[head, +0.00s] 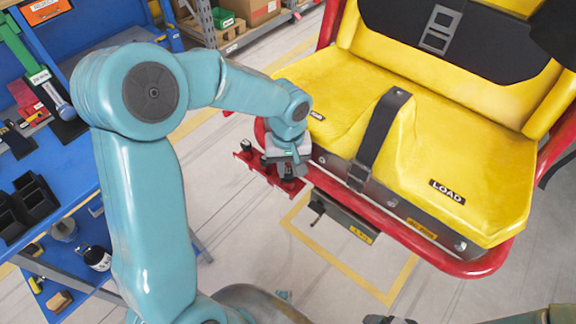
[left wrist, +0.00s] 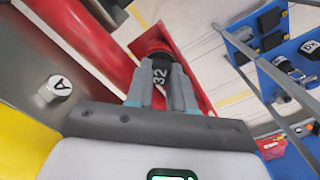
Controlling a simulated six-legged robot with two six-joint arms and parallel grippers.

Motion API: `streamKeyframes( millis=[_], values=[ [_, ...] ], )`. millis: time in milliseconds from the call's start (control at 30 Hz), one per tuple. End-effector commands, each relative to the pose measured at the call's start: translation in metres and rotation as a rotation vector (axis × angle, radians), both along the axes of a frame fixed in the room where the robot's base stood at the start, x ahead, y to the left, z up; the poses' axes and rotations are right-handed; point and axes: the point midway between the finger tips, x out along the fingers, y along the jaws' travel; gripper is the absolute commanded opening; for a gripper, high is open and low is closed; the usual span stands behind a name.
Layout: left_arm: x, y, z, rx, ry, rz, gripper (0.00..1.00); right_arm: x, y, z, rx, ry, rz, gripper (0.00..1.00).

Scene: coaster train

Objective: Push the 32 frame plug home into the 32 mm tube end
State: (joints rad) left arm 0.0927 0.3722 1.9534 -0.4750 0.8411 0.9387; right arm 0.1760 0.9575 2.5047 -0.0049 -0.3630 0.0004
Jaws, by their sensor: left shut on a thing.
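My left gripper (left wrist: 160,105) is shut on a black plug marked 32 (left wrist: 160,78), with one finger on each side of it.
The yellow seat (head: 465,160) with its red tube frame (head: 470,268) stands right of my left gripper. A black piece (head: 247,146) stands on the bar's left end. A blue bench (head: 60,165) with tools is at the left. Floor shows between bench and seat.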

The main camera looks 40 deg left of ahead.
Motion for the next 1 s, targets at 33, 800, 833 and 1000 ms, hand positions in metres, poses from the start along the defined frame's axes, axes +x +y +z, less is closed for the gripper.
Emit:
streamKeyframes(
  millis=[33,800,833,1000],
  values=[
    [0.0,0.0,-0.0022,0.0,0.0,0.0,0.0,0.0,0.0,-0.002,0.0,0.0,0.0,0.85],
    [0.001,-0.0006,-0.0044,-0.001,-0.003,0.0,0.6,0.0,0.0,-0.0044,0.0,0.0,0.0,0.85],
    [0.0011,-0.0007,-0.0044,-0.002,-0.004,0.0,0.62,0.0,0.0,-0.0044,0.0,0.0,0.0,0.85],
    [0.0016,-0.0011,-0.0043,-0.003,-0.006,-0.001,0.64,0.0,0.0,-0.0044,0.0,0.0,0.0,0.85]
  ],
)
